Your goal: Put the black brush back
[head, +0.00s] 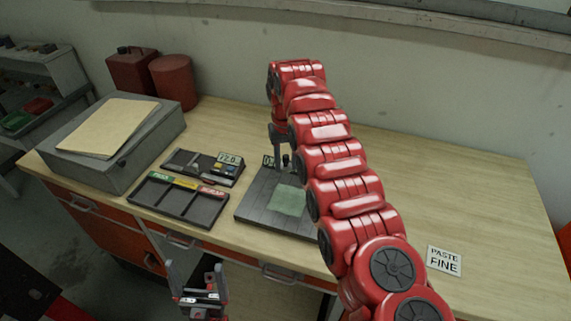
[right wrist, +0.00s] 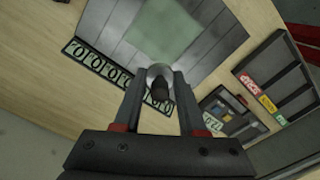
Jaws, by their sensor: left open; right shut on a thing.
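My right gripper (head: 280,148) points down over the back edge of the dark work mat (head: 250,205). In the right wrist view its fingers (right wrist: 160,80) are shut on a small dark thing (right wrist: 160,92) with a pale round end, seen nearly end-on. It may be the black brush, but its bristles cannot be made out. My left gripper (head: 198,290) is open and empty, low in front of the bench.
A tray with green, yellow and red labels (head: 180,212) and a tray with a "72.0" display (head: 205,177) lie left of the mat. A grey box (head: 60,170) with a folder and red cans (head: 172,82) stand further left. My right arm hides much of the middle. The right bench is mostly clear.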

